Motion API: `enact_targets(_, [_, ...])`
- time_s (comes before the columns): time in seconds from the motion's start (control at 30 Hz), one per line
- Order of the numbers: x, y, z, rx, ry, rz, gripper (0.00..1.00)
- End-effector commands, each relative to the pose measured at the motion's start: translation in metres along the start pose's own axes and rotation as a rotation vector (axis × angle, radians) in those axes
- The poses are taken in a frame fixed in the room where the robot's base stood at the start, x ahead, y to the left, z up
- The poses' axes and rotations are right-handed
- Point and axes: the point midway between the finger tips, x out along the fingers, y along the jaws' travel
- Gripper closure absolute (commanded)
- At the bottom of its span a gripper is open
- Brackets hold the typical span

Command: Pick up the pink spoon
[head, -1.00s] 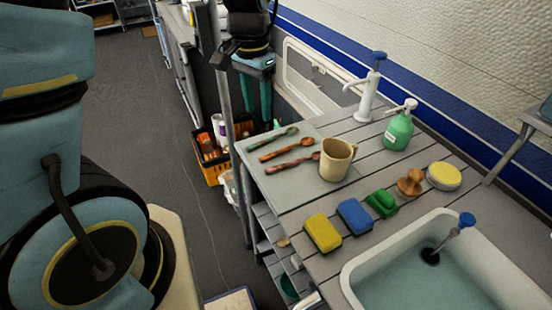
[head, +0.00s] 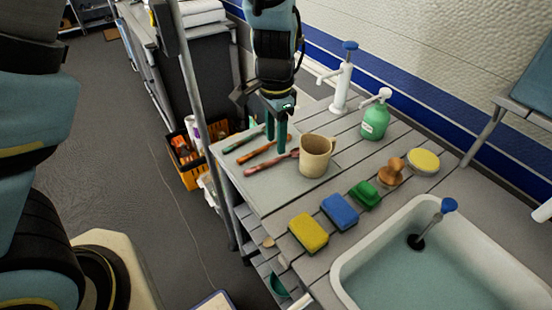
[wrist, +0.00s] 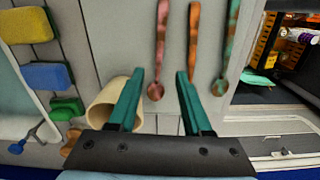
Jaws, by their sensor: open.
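The pink spoon (head: 270,162) lies flat on the grey counter board, the nearest of three spoons and beside the beige mug (head: 318,154). In the wrist view the pink spoon (wrist: 160,50) points away from me, its bowl end just ahead of and between my fingertips. The orange spoon (wrist: 194,50) and the green spoon (wrist: 226,50) lie to its right. My gripper (head: 276,138) is open and empty over the spoons, pointing down; its fingers (wrist: 162,75) show in the wrist view. In the head view the fingers hide part of the spoons.
The mug (wrist: 105,108) stands close by my left finger in the wrist view. Yellow (head: 308,232) and blue (head: 340,210) sponges, a green brush (head: 365,193) and a sink (head: 350,262) are nearer. A soap bottle (head: 375,121) and tap (head: 343,85) stand behind. An orange crate (head: 192,176) is beyond the edge.

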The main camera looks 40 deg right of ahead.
Motion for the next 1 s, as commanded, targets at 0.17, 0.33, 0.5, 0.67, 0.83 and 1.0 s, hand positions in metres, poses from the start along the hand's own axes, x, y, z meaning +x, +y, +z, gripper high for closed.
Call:
enact_targets(0.17, [0.014, 0.001, 0.003, -0.001, -0.005, 0.002, 0.51])
enact_targets(0.33, [0.037, 0.002, 0.004, -0.001, -0.004, 0.002, 0.51])
enact_targets(0.5, [0.051, 0.002, 0.003, -0.002, -0.001, 0.001, 0.51])
enact_targets(0.67, [0.053, 0.002, 0.003, -0.001, 0.001, 0.001, 0.51])
enact_targets(0.83, [0.053, 0.002, 0.003, -0.001, 0.001, 0.001, 0.59])
enact_targets(1.0, [0.052, 0.002, 0.003, -0.001, 0.001, 0.001, 0.79])
